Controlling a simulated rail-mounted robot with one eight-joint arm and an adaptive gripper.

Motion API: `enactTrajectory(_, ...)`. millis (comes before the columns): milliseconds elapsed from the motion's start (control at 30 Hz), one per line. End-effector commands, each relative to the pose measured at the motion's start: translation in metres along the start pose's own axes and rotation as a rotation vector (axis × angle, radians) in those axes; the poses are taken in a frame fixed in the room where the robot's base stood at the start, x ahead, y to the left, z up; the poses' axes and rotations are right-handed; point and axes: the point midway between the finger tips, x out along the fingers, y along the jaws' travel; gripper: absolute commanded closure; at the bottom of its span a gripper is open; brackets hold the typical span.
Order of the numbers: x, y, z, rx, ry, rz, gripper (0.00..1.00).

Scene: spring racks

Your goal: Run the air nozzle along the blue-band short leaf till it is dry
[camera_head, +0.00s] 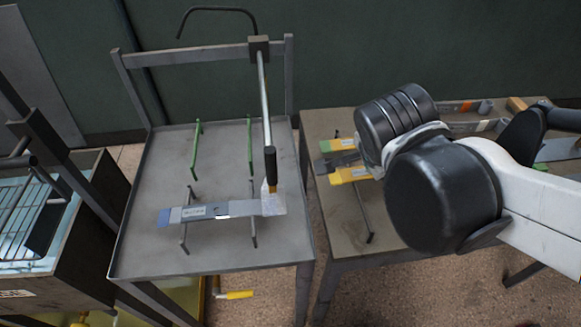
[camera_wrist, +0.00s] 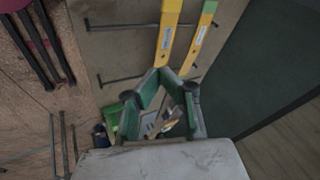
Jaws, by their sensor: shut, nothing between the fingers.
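A grey leaf (camera_head: 237,209) with a blue band at its left end lies across two rods on the middle table. It has a white label near the band. The black-handled air nozzle (camera_head: 270,165) hangs on a metal pipe above the leaf's right end, with a pale whitish patch below its tip. My gripper (camera_head: 330,163) is over the right table, well to the right of the nozzle, partly hidden by my wrist. In the wrist view my gripper (camera_wrist: 164,73) is shut and empty, close to two yellow leaves.
Green rods (camera_head: 196,150) stand on the middle table (camera_head: 155,255). A tank with a wire rack (camera_head: 25,210) is at left.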

Motion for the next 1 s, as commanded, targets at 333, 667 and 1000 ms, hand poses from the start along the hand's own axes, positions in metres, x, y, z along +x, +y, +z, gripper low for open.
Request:
enactTrajectory(333, -0.020, 0.018, 0.032, 0.451, -0.549, 0.275, 1.00)
enactTrajectory(667, -0.072, -0.013, 0.032, 0.648, -0.974, 0.294, 1.00)
enactTrajectory(1000, -0.068, -0.020, 0.050, 0.659, -1.028, 0.287, 1.00)
